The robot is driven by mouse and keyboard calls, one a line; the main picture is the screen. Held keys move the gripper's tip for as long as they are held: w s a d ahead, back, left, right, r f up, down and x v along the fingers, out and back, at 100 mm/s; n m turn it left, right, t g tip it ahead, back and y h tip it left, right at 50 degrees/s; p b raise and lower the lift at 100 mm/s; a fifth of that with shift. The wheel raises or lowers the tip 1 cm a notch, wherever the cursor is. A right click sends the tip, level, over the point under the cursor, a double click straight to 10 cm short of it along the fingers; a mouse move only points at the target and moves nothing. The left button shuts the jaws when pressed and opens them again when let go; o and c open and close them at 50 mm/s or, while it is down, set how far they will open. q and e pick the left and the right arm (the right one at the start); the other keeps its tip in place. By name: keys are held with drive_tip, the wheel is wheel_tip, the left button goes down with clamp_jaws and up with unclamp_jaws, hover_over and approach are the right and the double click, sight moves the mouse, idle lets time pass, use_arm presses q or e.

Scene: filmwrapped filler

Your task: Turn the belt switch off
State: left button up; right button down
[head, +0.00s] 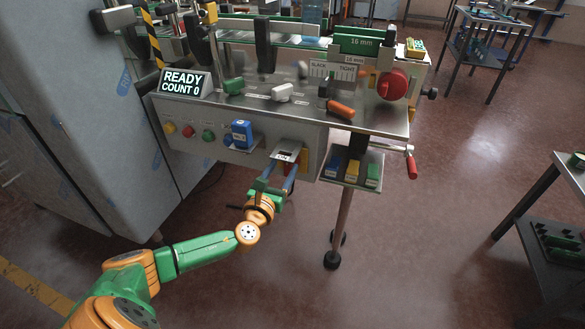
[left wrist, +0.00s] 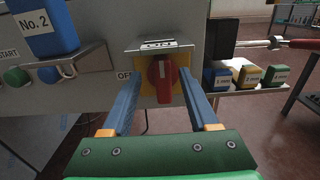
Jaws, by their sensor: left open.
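The belt switch is a red rotary knob (left wrist: 162,80) on a yellow plate, under a small metal hood (left wrist: 158,46). Its handle stands about upright, and an "OFF" label (left wrist: 124,76) is to its left. In the head view the hood (head: 287,151) shows on the front panel, but the knob is hard to make out behind my fingers. My left gripper (head: 277,176) is open in front of the switch. In the left wrist view its two blue fingers (left wrist: 158,88) stand to the left and right of the knob, with gaps visible. My right gripper is not in view.
A small shelf with coloured blocks (head: 353,170) and a red-handled crank (head: 411,166) are to the right. A display (head: 183,83) reads "READY COUNT 0".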

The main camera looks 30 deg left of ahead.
use_arm(q)
drive_tip(key=x, duration=0.2)
drive_tip(key=shift+w+f, duration=0.1)
drive_tip(key=shift+w, duration=0.2)
drive_tip(key=shift+w+d, duration=0.1)
drive_tip(key=shift+w, duration=0.15)
clamp_jaws()
